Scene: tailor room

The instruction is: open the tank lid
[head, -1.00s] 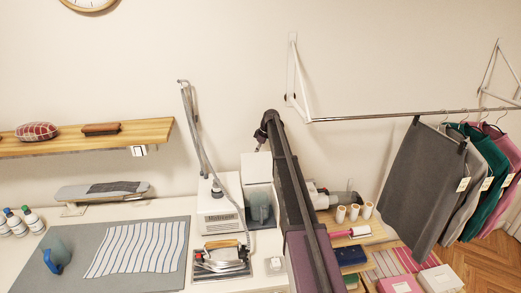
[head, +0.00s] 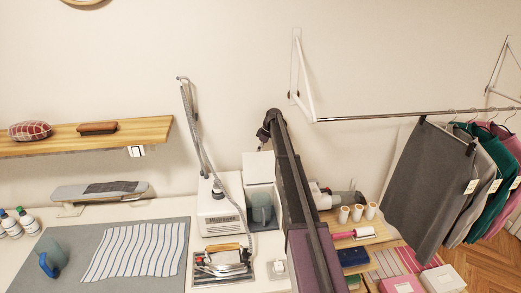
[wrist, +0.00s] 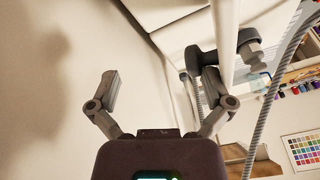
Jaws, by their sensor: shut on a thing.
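The white tank (head: 249,202) stands on the bench against the wall, beside the steam iron's boiler. Its white lid (head: 258,168) shows as a raised, upright panel above the tank's back. My gripper (head: 264,133) is just above the lid's top edge in the head view, small and partly hidden by my arm. In the wrist view my gripper (wrist: 160,88) has its fingers well apart, the right one close to a long white edge. The grip on the lid itself is hard to make out there.
The white boiler (head: 219,217) with its upright hose stands left of the tank. The iron (head: 222,263) rests in front of the boiler. Thread spools (head: 357,212) and a skirt rail (head: 400,115) are to the right.

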